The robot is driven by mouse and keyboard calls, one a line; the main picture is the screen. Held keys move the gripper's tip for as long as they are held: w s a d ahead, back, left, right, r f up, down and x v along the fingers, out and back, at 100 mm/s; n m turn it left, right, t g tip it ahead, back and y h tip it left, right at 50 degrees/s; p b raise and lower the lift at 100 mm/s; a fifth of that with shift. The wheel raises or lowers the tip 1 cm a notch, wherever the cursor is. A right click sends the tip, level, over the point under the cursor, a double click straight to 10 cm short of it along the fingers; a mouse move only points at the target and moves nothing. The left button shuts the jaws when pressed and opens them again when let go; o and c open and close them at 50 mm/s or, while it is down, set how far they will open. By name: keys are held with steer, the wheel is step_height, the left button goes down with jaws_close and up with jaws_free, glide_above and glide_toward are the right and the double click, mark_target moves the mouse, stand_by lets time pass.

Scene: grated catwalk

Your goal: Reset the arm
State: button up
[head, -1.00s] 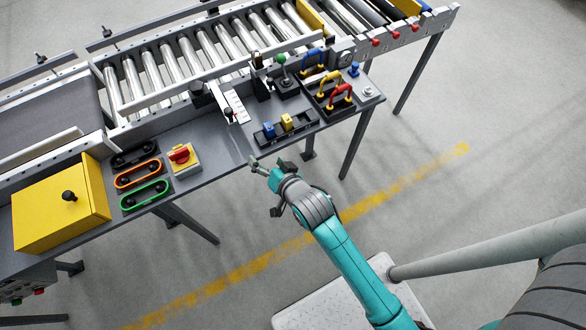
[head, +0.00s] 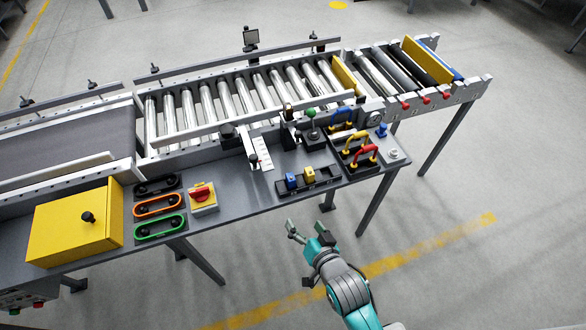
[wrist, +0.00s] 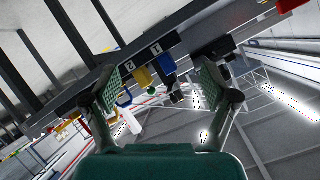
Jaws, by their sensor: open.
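My teal and grey gripper (head: 308,237) is in the lower middle of the head view, in front of the panel's near edge and apart from it in the picture. In the wrist view my gripper (wrist: 160,85) is open, its two green-padded fingers wide apart with nothing held between them. The wrist camera looks at the panel from a low, tilted angle, with blue and yellow blocks (wrist: 142,78) showing between the fingers.
The grey control panel (head: 240,205) carries a yellow box (head: 70,225), a red knob on a yellow base (head: 202,197), blue and yellow sliders (head: 308,175) and several coloured handles (head: 362,155). A roller conveyor (head: 230,98) runs behind. Floor (head: 440,270) at right is open.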

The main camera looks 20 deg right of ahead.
steer(key=s+d+r+n, duration=0.1)
steer(key=s+d, duration=0.1)
steer(key=s, duration=0.7)
steer(key=s+d+r+n, duration=0.1)
steer(key=s+r+n, duration=0.1)
steer(key=s, duration=0.6)
steer(key=s+d+r+n+t+h, duration=0.1)
steer(key=s+r+n, duration=0.1)
steer(key=s+r, duration=0.7)
steer(key=s, duration=0.3)
steer(key=shift+s+d+t, duration=0.25)
steer(key=shift+t, duration=0.05)
